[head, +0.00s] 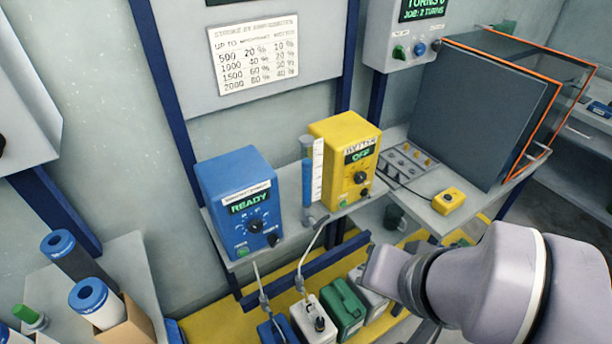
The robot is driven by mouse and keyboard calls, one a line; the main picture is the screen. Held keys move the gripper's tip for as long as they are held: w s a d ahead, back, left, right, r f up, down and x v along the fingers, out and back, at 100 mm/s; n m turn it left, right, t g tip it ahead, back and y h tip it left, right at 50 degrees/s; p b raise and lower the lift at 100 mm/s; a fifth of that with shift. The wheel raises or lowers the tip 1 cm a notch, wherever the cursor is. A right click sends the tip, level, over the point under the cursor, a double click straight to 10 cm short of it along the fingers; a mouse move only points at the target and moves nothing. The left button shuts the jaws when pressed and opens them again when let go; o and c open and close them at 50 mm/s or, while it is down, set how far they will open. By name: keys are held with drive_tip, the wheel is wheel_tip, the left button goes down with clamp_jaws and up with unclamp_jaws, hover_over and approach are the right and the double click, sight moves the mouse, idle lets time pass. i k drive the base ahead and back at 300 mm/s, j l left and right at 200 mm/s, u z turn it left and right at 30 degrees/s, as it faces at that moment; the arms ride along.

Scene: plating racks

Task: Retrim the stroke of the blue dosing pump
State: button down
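The blue dosing pump (215,185) stands upright on a grey shelf. Its green display (249,202) reads READY. A black dial (256,226) sits below the display, a second black knob (272,239) at the lower right and a green button (242,250) at the lower left. The dial's exact setting is too small to read. My arm (490,285) reaches in from the lower right, and its end is well to the right of the blue pump, touching neither pump. I cannot make out my gripper's fingers.
A yellow pump (338,128) reading OFF stands right of a blue-filled glass column (307,182). A wall chart (253,60) lists values with percentages. Canisters (343,308) stand below the shelf. A yellow button box (447,201) and a large grey panel (475,115) are at right.

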sight(255, 226)
drive_tip(key=k+j+u, duration=0.1)
drive_tip(key=j+u, duration=0.2)
drive_tip(key=u, duration=0.2)
drive_tip(key=j+u, duration=0.35)
drive_tip(key=u, duration=0.15)
drive_tip(key=k, duration=0.05)
